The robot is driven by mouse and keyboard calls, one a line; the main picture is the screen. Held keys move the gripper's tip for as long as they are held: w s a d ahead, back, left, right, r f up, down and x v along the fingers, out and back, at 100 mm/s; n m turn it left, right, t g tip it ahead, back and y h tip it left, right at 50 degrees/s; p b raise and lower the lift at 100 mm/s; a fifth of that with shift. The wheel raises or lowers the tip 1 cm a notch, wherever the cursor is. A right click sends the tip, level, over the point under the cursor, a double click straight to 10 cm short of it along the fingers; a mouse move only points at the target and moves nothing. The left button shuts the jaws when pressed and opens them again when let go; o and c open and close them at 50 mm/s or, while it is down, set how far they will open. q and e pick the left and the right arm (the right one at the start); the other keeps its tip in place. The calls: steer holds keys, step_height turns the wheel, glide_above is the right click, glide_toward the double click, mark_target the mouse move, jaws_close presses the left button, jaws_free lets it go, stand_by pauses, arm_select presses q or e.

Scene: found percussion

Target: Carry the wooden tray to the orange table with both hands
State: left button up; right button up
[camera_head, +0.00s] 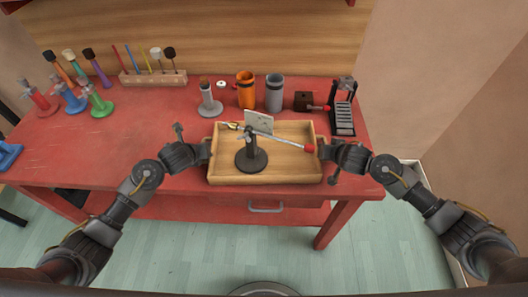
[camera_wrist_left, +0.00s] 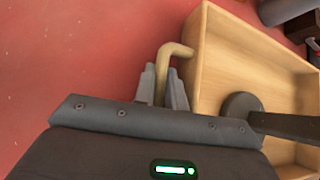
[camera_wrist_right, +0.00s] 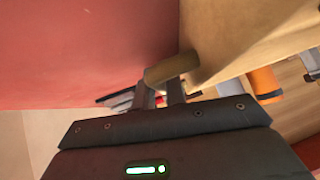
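The wooden tray (camera_head: 222,178) appears to rest on the red table, close to its front edge. It carries a black stand (camera_head: 251,160) with a pale card and a thin red-tipped rod. My left gripper (camera_head: 207,150) is at the tray's left side; in the left wrist view its fingers (camera_wrist_left: 163,90) have the hooked tray handle (camera_wrist_left: 175,49) snugly between them. My right gripper (camera_head: 326,151) is at the right side; in the right wrist view its fingers (camera_wrist_right: 159,95) stand apart with a gap, just below the right handle (camera_wrist_right: 172,68). No orange table shows.
Behind the tray on the red table (camera_head: 130,130) stand a grey stand (camera_head: 209,101), an orange can (camera_head: 246,92), a grey can (camera_head: 274,94) and a black rack (camera_head: 343,112). A wooden block with sticks (camera_head: 153,78) and coloured stands are at the left.

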arm_select(q)
jaws_close()
arm_select(e)
jaws_close()
arm_select(q)
steer(key=shift+r, duration=0.15)
arm_select(e)
steer(key=shift+r, duration=0.15)
